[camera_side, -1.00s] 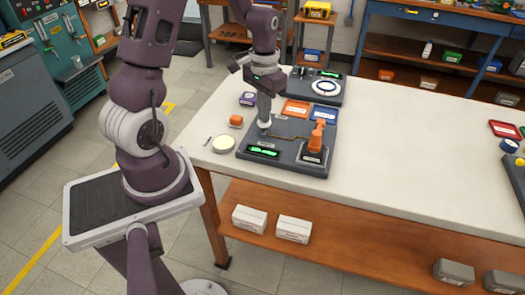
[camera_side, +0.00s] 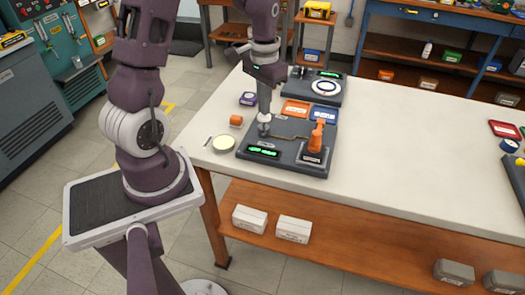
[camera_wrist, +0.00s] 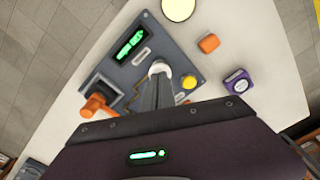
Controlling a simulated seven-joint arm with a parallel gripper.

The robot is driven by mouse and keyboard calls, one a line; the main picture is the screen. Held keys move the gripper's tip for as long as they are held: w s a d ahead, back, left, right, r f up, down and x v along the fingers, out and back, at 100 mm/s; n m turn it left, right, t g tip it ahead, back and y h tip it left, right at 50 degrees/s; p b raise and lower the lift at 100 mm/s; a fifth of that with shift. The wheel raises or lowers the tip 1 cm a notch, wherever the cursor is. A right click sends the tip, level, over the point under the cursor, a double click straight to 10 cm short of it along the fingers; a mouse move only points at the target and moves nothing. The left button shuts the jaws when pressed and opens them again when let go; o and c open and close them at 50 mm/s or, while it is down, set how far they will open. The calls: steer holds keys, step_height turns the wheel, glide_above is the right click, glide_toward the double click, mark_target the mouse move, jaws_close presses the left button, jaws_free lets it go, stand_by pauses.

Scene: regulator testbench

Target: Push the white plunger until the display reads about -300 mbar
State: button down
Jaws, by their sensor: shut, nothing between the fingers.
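The white plunger (camera_wrist: 159,67) stands on the dark grey test board (camera_side: 250,140). In the wrist view its white round top shows just beyond my closed fingertips (camera_wrist: 159,78). In the side view my gripper (camera_side: 264,118) points down at the plunger, which is mostly hidden by the fingers. The fingers are shut with nothing between them; they look at or very near the plunger top, and I cannot tell whether they touch. The green display (camera_side: 262,151) is lit near the board's front left; it also shows in the wrist view (camera_wrist: 130,44). Its digits are too small to read.
An orange lever device (camera_side: 316,138) stands at the board's right. Orange (camera_side: 296,108) and blue (camera_side: 324,114) trays lie behind. An orange block (camera_side: 236,120), a pale round dish (camera_side: 223,143) and a purple box (camera_side: 248,99) are to the left.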

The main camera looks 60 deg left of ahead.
steer(key=shift+f, duration=1.45)
steer(key=shift+r, duration=1.75)
steer(key=shift+f, duration=1.75)
steer(key=shift+r, duration=1.7)
